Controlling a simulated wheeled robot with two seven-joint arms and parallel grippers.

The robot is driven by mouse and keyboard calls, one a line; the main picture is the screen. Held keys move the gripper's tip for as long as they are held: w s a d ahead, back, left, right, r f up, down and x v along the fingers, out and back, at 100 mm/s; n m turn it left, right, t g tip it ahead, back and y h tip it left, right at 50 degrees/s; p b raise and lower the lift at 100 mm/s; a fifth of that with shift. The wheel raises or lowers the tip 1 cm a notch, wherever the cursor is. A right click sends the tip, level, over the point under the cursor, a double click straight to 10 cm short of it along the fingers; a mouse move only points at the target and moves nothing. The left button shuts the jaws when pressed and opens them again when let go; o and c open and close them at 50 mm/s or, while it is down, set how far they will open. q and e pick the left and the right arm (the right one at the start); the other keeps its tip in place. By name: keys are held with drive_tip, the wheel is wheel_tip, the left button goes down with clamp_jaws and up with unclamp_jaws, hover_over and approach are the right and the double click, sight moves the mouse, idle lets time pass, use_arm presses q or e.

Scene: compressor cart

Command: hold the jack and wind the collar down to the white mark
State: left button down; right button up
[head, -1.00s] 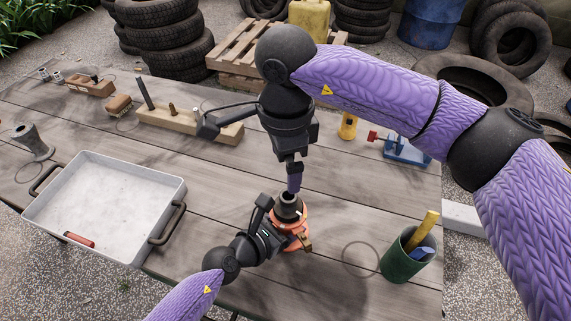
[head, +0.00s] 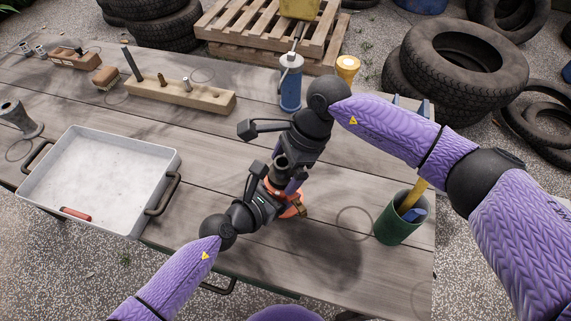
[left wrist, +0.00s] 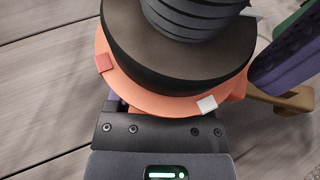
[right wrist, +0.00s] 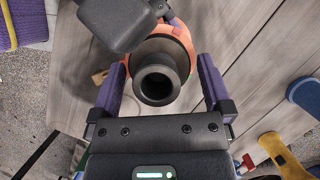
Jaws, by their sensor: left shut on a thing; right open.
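The jack has an orange body (head: 291,207) and a dark collar (left wrist: 180,52) with a ribbed upper part. It stands upright on the bench. A white mark (left wrist: 207,104) sits on the orange rim below the collar, and a red block (left wrist: 103,62) sits farther round. My left gripper (head: 268,193) is shut on the orange body, its fingertips mostly hidden. My right gripper (right wrist: 162,88) is open, with its purple fingers on either side of the dark tubular top (right wrist: 157,82). A gap shows beside that top, but I cannot tell about contact lower down.
A white tray (head: 60,202) with a red-handled item (head: 76,214) is at left. A green cup (head: 392,222) holding yellow and blue items is at right. A wooden block with pegs (head: 205,98) and a blue bottle jack (head: 290,88) stand behind. The bench between is mostly clear.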

drive_tip(key=c, duration=1)
drive_tip(key=shift+c, duration=0.2)
drive_tip(key=shift+m, duration=0.4)
drive_tip(key=m+t, duration=0.1)
drive_tip(key=m, duration=0.1)
drive_tip(key=m+t, duration=0.1)
drive_tip(key=m, duration=0.2)
drive_tip(key=shift+s+m+t, duration=0.1)
drive_tip(key=shift+m+t, duration=0.2)
drive_tip(key=m+t, duration=0.1)
drive_tip(key=m, duration=0.1)
drive_tip(key=m+h, duration=0.1)
drive_tip(key=m, duration=0.2)
drive_tip(key=shift+s+a+m+t, duration=0.1)
drive_tip(key=shift+m+t, duration=0.2)
drive_tip(key=shift+t, duration=0.1)
drive_tip(key=shift+m, duration=0.3)
drive_tip(key=o, duration=1)
drive_tip(key=shift+o, duration=0.2)
drive_tip(key=v, duration=1.2)
